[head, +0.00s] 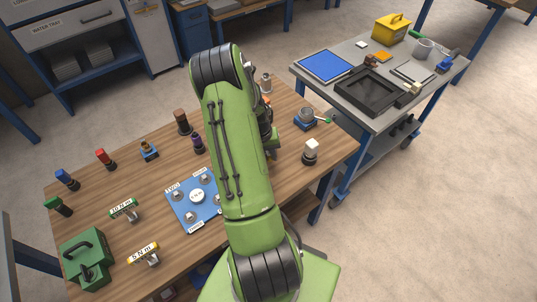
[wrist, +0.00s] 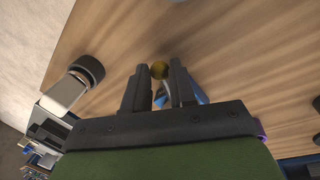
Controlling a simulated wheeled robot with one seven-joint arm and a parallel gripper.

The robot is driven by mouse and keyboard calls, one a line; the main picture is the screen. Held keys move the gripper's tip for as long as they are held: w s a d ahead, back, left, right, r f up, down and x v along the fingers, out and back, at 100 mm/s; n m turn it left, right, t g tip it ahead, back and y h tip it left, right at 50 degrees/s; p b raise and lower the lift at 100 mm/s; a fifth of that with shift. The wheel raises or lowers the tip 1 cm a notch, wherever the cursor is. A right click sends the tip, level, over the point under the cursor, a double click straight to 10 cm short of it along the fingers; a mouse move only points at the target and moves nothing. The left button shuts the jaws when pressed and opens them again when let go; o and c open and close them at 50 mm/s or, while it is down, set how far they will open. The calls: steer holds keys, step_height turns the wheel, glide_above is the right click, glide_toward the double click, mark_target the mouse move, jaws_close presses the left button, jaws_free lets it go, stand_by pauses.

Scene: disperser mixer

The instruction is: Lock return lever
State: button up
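In the wrist view, the two dark fingers of my gripper (wrist: 160,72) are a narrow gap apart. A round brass-coloured knob (wrist: 159,69) sits between the fingertips and fills that gap, so the gripper looks shut on it. A blue part (wrist: 194,92) shows behind the right finger, below the knob. It may be the base of the return lever; the fingers hide most of it, and the lever's angle cannot be told. In the head view, my green arm covers the lever, and only a little of my gripper shows at the arm's right side.
A purple-topped piece (head: 198,143) and a blue plate (head: 180,212) are left of my arm.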

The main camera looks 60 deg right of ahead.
jaws_close()
steer(key=shift+w+a+f+m+b, duration=0.2)
steer(key=shift+w+m+b, duration=0.25)
steer(key=shift+m+b, duration=0.2)
steer(key=shift+w+a+r+m, duration=0.2)
steer(key=shift+a+m, duration=0.05)
steer(key=shift+m, duration=0.1)
steer(key=shift+o, duration=2.4)
jaws_free()
step_height(320, 180, up, 16)
steer(key=w+a+p, duration=0.1)
steer(key=w, duration=0.1)
steer(key=shift+w+f+p, duration=0.25)
steer(key=shift+w+p, duration=0.1)
steer(key=shift+w, duration=0.05)
